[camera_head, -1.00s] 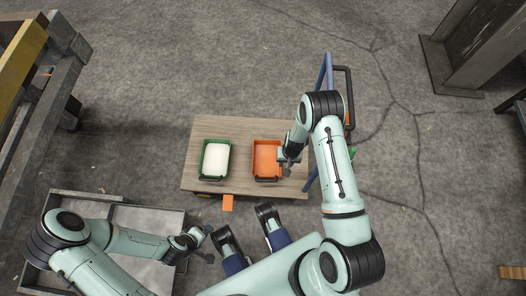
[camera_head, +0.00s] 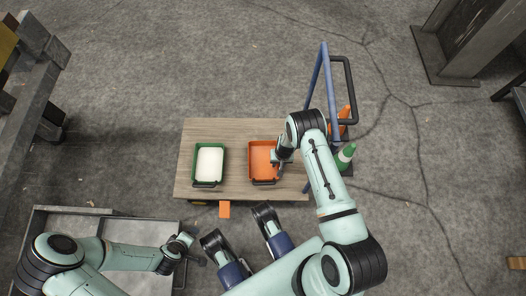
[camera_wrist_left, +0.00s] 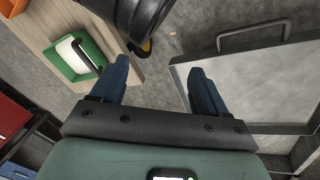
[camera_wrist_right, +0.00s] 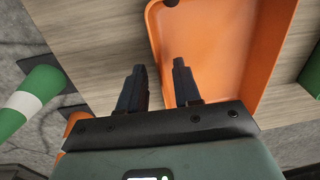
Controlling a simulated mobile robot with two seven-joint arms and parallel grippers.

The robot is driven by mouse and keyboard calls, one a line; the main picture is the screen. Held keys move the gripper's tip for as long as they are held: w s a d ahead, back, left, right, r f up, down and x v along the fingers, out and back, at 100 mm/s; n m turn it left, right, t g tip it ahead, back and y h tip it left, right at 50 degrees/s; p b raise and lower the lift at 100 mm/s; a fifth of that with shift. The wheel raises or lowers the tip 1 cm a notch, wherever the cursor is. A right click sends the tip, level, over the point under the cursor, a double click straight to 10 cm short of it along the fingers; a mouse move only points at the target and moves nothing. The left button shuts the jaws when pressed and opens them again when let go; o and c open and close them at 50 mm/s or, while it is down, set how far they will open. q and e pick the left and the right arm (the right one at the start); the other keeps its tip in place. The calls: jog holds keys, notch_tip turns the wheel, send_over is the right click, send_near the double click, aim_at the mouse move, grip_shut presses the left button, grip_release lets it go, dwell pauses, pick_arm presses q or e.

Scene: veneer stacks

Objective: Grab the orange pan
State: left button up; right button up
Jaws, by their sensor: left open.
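The orange pan (camera_head: 263,150) lies on the right part of a wooden-topped cart (camera_head: 230,135), with its dark handle at the near side. My right gripper (camera_head: 276,168) is at the pan's right wall. In the right wrist view the fingers (camera_wrist_right: 158,68) stand apart on either side of the wall of the orange pan (camera_wrist_right: 215,50), with a gap showing; contact cannot be told. My left gripper (camera_wrist_left: 160,68) is open and empty, over the area by a grey metal tray, away from the pan.
A green pan (camera_head: 195,165) with white inside sits left of the orange one. The cart's blue handle (camera_head: 326,90) and green-white cones (camera_head: 345,156) stand to the right. A grey metal tray (camera_head: 140,222) is at lower left.

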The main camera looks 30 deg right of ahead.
notch_tip(320, 180, down, 3)
jog(key=shift+b, duration=0.35)
grip_shut()
pick_arm(q)
jog(key=s+f, duration=0.1)
jog(key=s+f+g, duration=0.1)
jog(key=shift+s+a+f, duration=0.1)
jog(key=shift+s+a, duration=0.05)
jog(key=shift+s, duration=0.15)
jog(key=shift+w, duration=0.1)
pick_arm(e)
jog(key=shift+w+r, duration=0.1)
jog(key=shift+r, duration=0.1)
